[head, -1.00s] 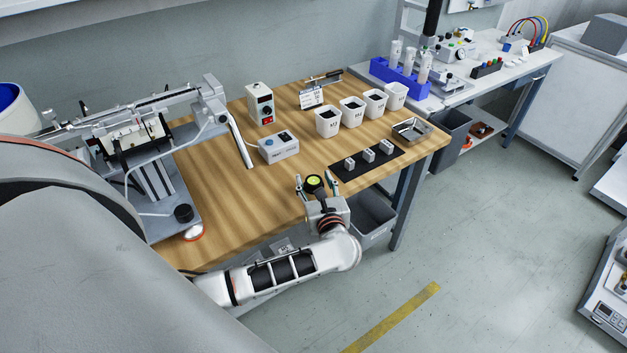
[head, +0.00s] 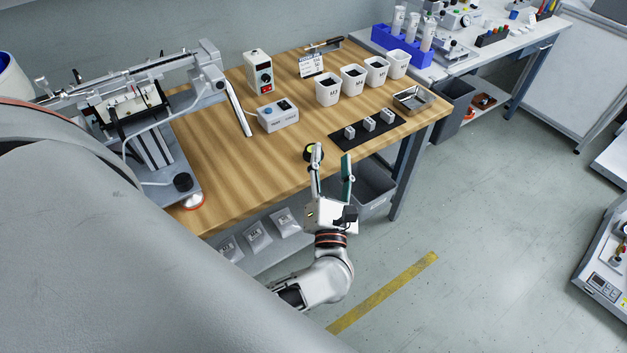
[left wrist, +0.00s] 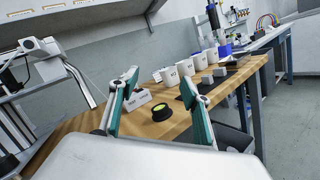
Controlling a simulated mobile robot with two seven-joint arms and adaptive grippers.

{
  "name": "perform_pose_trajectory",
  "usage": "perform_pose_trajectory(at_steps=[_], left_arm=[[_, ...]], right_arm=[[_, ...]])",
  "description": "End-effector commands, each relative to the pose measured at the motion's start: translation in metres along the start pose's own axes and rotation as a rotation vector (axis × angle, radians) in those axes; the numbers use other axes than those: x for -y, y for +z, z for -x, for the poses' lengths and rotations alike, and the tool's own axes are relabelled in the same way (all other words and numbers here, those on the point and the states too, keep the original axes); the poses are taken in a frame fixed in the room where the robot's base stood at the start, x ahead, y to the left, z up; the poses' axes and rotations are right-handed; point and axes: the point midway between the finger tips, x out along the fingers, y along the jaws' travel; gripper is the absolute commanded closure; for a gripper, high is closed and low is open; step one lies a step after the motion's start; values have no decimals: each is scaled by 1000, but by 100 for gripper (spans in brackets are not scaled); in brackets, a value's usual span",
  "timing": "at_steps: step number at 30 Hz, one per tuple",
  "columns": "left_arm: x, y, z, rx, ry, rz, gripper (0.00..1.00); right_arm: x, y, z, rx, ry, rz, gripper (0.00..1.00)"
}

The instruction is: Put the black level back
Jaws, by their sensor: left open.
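The black level (head: 309,149) is a small round black piece with a yellow-green top. It rests on the wooden table near its front edge, left of the dark mat. In the head view the left finger of my left gripper (head: 331,155) partly covers it. In the left wrist view the level (left wrist: 161,112) shows whole, flat on the wood, between the two fingers (left wrist: 160,80) in the picture and apart from them. My left gripper is open and empty at the table's front edge. My right gripper is not in view.
The dark mat (head: 346,145) holds several small grey blocks, with a metal tray (head: 414,99) behind. White cups (head: 327,91), a button box (head: 277,115) and a gantry device (head: 150,95) stand on the table. Bare wood (head: 240,170) lies left of the level. A bin (head: 374,187) stands below.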

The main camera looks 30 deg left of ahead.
Motion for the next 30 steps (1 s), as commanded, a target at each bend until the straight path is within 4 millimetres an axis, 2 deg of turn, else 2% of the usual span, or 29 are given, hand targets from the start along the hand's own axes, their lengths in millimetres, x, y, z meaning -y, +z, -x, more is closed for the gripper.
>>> perform_pose_trajectory(at_steps=[3,5,8,10,11,14,16,18,22,24,26,30], left_arm=[[9,26,21,225,-71,-371,52],[19,35,36,337,-106,-565,52],[42,36,66,521,-167,-900,52],[61,25,91,650,-215,-1140,52],[68,18,101,705,-237,-1243,52],[90,-19,139,892,-319,-1588,52],[99,-54,163,1021,-382,-1817,52],[101,-91,185,1141,-446,-2023,52],[91,-148,211,1319,-551,-2304,52],[85,-169,219,1382,-593,-2397,52],[81,-181,224,1418,-617,-2447,52],[77,-189,227,1447,-635,-2486,52]], right_arm=[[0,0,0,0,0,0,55],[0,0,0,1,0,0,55],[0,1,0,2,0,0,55],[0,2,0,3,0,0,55],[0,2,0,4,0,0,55],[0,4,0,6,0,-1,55],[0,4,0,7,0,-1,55],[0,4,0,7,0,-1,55],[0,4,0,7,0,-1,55],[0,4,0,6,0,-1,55],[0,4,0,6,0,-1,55],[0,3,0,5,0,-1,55]])
